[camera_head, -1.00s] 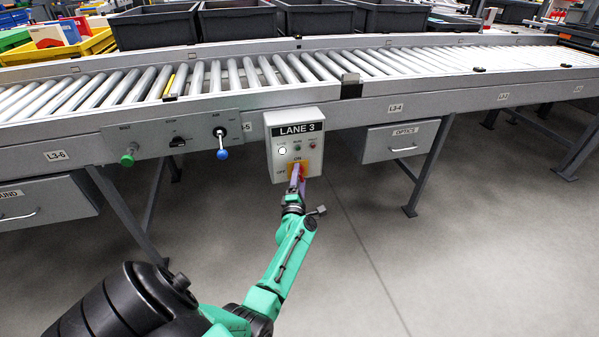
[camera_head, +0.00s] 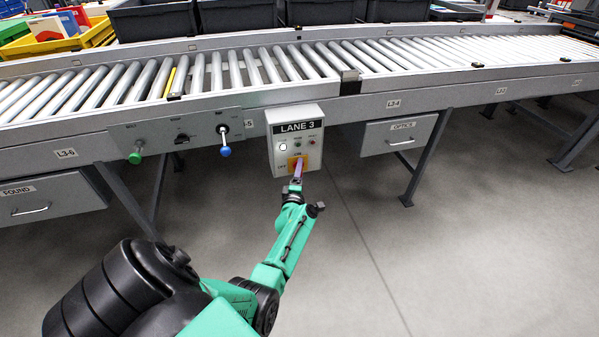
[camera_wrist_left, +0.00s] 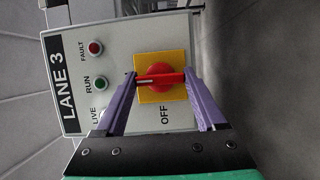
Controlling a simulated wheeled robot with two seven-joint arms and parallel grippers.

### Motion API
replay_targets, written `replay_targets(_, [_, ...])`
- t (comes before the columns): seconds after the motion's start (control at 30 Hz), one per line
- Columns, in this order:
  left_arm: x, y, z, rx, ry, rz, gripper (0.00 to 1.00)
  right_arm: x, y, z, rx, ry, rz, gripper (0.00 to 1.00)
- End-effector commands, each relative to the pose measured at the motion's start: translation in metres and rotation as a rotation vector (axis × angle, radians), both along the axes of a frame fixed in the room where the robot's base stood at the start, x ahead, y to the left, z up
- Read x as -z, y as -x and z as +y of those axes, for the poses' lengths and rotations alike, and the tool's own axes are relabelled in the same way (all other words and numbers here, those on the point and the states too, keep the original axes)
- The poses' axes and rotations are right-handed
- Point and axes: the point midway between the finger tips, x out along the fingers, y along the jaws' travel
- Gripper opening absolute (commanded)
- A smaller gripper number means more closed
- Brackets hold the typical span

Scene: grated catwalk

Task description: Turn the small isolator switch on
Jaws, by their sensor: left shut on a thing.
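The isolator switch is a red rotary knob (camera_wrist_left: 162,78) on a yellow plate (camera_wrist_left: 160,57), low on the grey LANE 3 box (camera_head: 284,147). My left gripper (camera_head: 297,171) reaches up to it from below. In the left wrist view its two purple fingers (camera_wrist_left: 162,80) are shut on the ends of the red handle. The handle lies along the box's up-down direction, its pale line towards the box's top. OFF is printed at the plate's left side in the head view; the fingers largely cover the top label. My right gripper is not in view.
A side panel left of the box carries a green knob (camera_head: 135,157), a black switch (camera_head: 182,138) and a blue-ended lever (camera_head: 225,151). The roller conveyor (camera_head: 300,64) runs above. An OPTICS drawer (camera_head: 400,136) hangs at right. The floor below is clear.

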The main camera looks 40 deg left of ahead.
Motion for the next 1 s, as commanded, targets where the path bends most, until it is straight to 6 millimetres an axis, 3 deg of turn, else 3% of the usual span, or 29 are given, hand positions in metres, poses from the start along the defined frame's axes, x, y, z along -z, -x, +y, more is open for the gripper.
replay_targets(0.07, [0.001,0.000,-0.001,0.003,-0.002,0.002,0.17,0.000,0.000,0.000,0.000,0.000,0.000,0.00])
replay_targets(0.1, [0.001,0.000,-0.001,0.003,-0.003,0.003,0.84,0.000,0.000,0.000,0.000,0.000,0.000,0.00])
replay_targets(0.13, [0.001,0.000,-0.001,0.003,-0.002,0.002,0.95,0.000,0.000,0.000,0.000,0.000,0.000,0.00])
replay_targets(0.17, [0.001,0.000,-0.001,0.003,-0.002,0.002,1.00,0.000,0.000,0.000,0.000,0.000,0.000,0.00])
replay_targets(0.47, [0.000,0.004,-0.003,0.002,-0.001,0.003,1.00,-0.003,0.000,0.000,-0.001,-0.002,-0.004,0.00])
replay_targets(0.53, [-0.001,0.012,-0.008,0.003,-0.002,0.005,1.00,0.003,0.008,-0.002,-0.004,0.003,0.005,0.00])
replay_targets(0.83, [-0.003,0.079,-0.051,0.002,0.001,0.007,1.00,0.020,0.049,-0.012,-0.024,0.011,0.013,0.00])
replay_targets(1.0, [-0.001,0.112,-0.073,0.003,0.000,0.005,1.00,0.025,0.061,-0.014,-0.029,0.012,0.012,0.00])
